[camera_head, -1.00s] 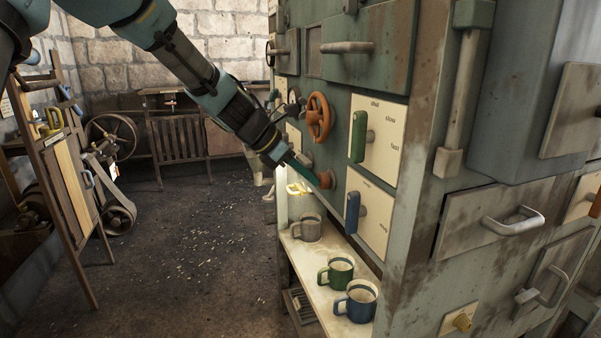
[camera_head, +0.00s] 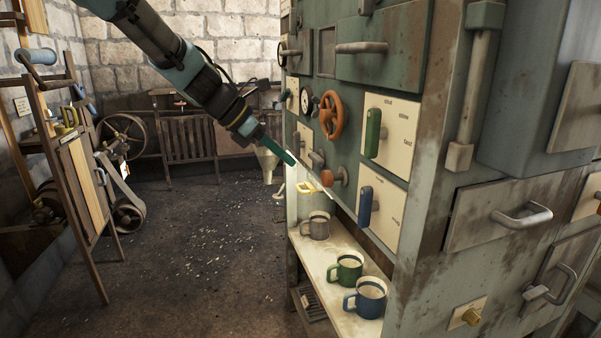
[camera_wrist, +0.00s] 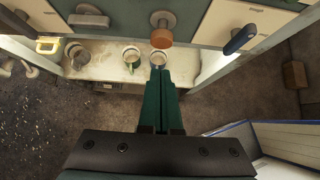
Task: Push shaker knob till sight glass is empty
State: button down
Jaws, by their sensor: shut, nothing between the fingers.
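A round orange-brown knob (camera_head: 340,176) sticks out of the green cabinet front, below the orange handwheel. I take it for the shaker knob; no label on it is readable. It also shows at the top of the wrist view (camera_wrist: 161,38). My gripper (camera_head: 289,159) has its green fingers shut and empty. It is to the left of the knob in the head view, with a gap between. In the wrist view the fingertips (camera_wrist: 159,76) point toward the knob. I cannot make out the sight glass or its level.
A shelf (camera_head: 318,262) below holds a grey mug (camera_head: 317,226), a green mug (camera_head: 346,268) and a blue mug (camera_head: 367,298). An orange handwheel (camera_head: 331,115), a green lever (camera_head: 374,133) and a blue lever (camera_head: 365,206) stick out nearby. The floor to the left is open.

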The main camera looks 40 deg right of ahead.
jog(key=shift+v, duration=1.45)
jog(key=shift+f, duration=0.15)
